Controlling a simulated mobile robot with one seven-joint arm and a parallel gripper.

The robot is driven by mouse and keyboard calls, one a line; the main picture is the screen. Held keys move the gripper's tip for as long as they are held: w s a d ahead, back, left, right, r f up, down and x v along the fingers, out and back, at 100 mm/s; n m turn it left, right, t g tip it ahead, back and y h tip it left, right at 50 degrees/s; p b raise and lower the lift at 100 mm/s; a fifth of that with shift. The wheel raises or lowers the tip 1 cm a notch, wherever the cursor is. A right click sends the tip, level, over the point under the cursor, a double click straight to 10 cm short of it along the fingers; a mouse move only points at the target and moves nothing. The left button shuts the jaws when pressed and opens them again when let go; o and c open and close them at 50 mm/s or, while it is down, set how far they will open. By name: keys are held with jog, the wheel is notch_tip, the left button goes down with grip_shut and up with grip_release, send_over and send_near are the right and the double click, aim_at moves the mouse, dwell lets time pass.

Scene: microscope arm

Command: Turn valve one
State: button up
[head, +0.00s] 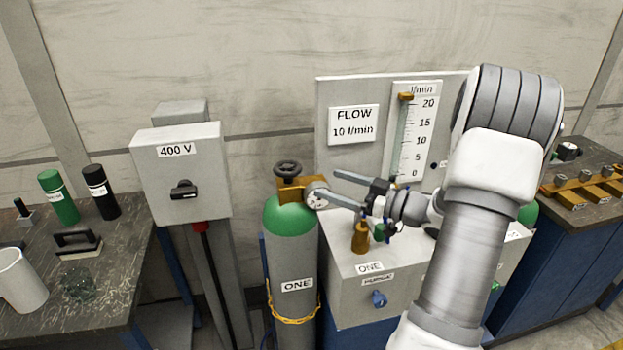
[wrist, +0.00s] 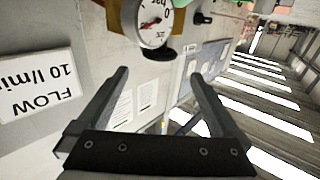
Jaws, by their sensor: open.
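The grey cylinder (head: 292,250) with a green shoulder and a label ONE stands in the middle of the head view. Its black handwheel valve (head: 287,168) sits on top, above a brass regulator (head: 292,190) with a round gauge (head: 317,199). My gripper (head: 328,182) is open and empty, its fingers pointing left near the gauge, to the right of the handwheel. In the wrist view the open fingers (wrist: 158,73) lie below the gauge (wrist: 152,24) in the picture, with nothing between them.
A grey bench box (head: 345,283), also labelled ONE, has a blue knob (head: 379,299) and a brass fitting (head: 361,237) under my gripper. A flow panel (head: 352,126) stands behind. A 400 V box (head: 181,172) and a dark table (head: 110,275) are on the left.

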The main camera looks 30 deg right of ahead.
jog(key=v, duration=0.3)
jog(key=shift+s+d, duration=0.2)
jog(key=shift+s, duration=0.15)
jog(key=shift+w, duration=0.1)
